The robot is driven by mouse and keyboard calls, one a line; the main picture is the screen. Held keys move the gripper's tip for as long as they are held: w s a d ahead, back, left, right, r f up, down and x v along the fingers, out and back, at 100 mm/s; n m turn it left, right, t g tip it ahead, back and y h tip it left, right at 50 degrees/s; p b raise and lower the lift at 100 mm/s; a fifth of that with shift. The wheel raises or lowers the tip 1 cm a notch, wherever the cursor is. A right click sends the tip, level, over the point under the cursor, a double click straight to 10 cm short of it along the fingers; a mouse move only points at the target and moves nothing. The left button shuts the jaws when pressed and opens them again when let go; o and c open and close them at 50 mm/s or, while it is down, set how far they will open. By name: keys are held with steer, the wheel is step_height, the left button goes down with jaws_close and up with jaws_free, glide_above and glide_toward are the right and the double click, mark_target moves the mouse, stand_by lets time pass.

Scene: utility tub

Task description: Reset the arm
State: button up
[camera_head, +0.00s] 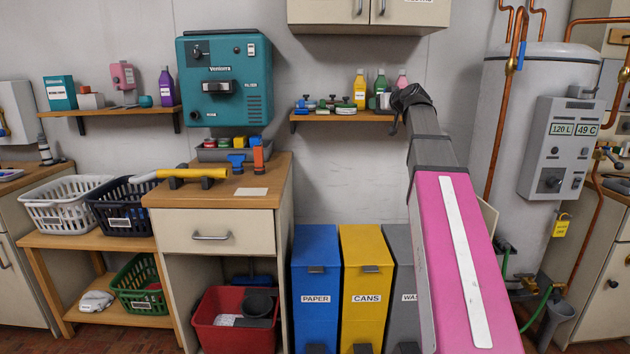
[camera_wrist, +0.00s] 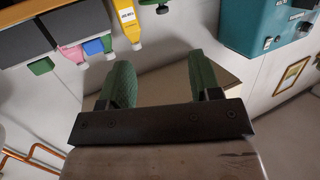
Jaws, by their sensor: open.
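My gripper is open and empty. In the wrist view, its two green ridged fingers (camera_wrist: 161,78) stand apart with nothing between them. In the head view, my pink arm (camera_head: 458,262) reaches up from the lower right. The dark wrist end (camera_head: 410,98) is in front of the right part of the wall shelf (camera_head: 340,116); the fingers are too small and dark there to make out clearly. Whether the wrist touches the shelf, I cannot tell. The wrist view is upside down, with a yellow bottle (camera_wrist: 127,22) and the teal unit (camera_wrist: 262,28) at its top.
Green (camera_head: 380,83) and pink bottles (camera_head: 402,79) stand on the shelf close to my wrist. A cabinet (camera_head: 368,12) hangs above. Blue (camera_head: 316,275) and yellow bins (camera_head: 366,280) stand below. A water heater (camera_head: 505,110) is to the right. Bare wall lies under the shelf.

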steer(key=s+a+f+m+g+h, duration=0.1)
steer(key=s+f+g, duration=0.15)
steer(key=f, duration=0.95)
steer(key=s+a+f+g+h, duration=0.1)
steer(key=s+a+f+g, duration=0.15)
steer(key=f, duration=0.85)
steer(key=s+a+f+m+g, duration=0.1)
steer(key=s+f+g, duration=0.15)
steer(key=f, duration=0.95)
steer(key=s+f+m+g+h, duration=0.2)
steer(key=s+f+g+h, duration=0.2)
steer(key=s+f, duration=1.9)
step_height(320, 180, down, 4)
steer(key=g, duration=0.3)
steer(key=shift+s+r, duration=0.15)
steer(key=shift+r, duration=0.05)
steer(key=shift+d, duration=0.1)
